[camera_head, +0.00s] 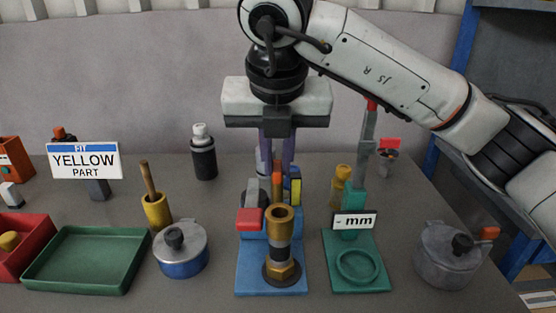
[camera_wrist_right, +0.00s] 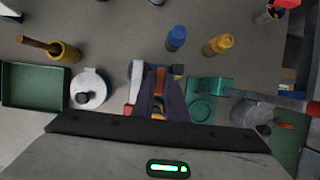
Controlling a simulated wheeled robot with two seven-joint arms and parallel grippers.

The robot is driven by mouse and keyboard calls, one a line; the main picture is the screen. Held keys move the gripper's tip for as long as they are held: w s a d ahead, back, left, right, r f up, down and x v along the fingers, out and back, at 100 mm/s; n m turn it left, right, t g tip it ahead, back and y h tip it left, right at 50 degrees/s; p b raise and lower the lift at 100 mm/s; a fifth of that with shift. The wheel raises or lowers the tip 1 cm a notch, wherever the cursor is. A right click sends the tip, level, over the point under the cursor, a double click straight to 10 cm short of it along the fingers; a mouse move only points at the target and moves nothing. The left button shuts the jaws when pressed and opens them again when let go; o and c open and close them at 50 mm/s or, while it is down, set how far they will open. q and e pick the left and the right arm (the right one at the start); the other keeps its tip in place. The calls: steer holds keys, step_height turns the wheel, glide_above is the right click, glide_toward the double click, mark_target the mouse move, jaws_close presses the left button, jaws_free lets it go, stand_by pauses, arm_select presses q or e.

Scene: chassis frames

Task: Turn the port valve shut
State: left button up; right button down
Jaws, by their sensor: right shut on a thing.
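The port valve appears to be the device on a blue base (camera_head: 245,280) in the middle of the table. A brass-topped upright tube (camera_head: 279,222) with a hex nut stands at its front. Behind the tube an orange handle (camera_head: 277,184) stands up; it also shows in the right wrist view (camera_wrist_right: 160,79). My right gripper (camera_head: 277,172) reaches down from above with its purple fingers around the orange handle, shut on it. The tube partly hides the handle's lower part and the fingertips. My left gripper is not in view.
A green gauge stand (camera_head: 368,283) with a "mm" sign is close on the right, and a grey lidded pot (camera_head: 442,262) beyond it. A blue pot (camera_head: 181,257), yellow mortar (camera_head: 156,212) and green tray (camera_head: 85,280) stand left. A black bottle (camera_head: 204,160) stands behind.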

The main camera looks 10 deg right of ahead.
steer(key=c, duration=1.8)
jaws_free()
steer(key=shift+o, duration=0.2)
steer(key=d+v, duration=0.1)
steer(key=v, duration=0.9)
steer(key=shift+a+r+p, duration=0.25)
steer(key=shift+a+p, duration=0.2)
steer(key=shift+a, duration=0.05)
steer(key=shift+s, duration=0.15)
